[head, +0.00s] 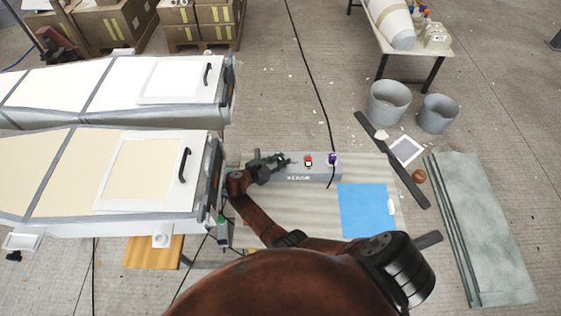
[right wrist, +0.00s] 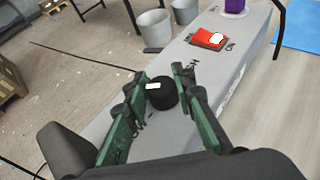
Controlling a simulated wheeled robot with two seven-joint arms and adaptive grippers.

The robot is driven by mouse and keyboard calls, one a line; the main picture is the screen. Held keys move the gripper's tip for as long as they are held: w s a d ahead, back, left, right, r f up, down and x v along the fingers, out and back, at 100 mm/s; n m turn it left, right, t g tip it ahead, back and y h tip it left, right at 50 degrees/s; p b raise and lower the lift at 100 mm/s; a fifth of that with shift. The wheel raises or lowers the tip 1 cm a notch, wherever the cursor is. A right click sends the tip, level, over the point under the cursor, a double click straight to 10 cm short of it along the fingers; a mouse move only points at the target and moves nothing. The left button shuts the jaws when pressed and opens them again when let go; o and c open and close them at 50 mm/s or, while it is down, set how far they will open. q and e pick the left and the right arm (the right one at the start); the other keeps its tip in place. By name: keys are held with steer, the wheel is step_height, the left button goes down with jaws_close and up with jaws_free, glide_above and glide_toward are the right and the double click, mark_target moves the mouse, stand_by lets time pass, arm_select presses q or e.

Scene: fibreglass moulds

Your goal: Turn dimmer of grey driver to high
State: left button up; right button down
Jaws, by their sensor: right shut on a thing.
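The grey driver (head: 318,174) is a long grey box on the striped board, with lettering on its front side. The right wrist view shows its top (right wrist: 222,62) with a black round dimmer knob (right wrist: 163,97), a red switch (right wrist: 207,39) and a purple plug (right wrist: 235,6). The red switch (head: 308,160) and purple plug (head: 332,158) also show in the head view. My right gripper (head: 287,161) is at the left end of the driver. In the right wrist view its green fingers (right wrist: 163,83) are shut on the knob's two sides. The knob's setting is not readable. My left gripper is out of view.
Two long moulds with white panels (head: 185,80) and black handles stand at left, close to my right arm. A blue sheet (head: 364,211) lies right of the arm.

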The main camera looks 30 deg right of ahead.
mark_target(281, 159)
stand_by(0.4)
steer(key=c, duration=1.6)
jaws_free()
step_height(281, 159, up, 10)
steer(key=shift+r, duration=0.1)
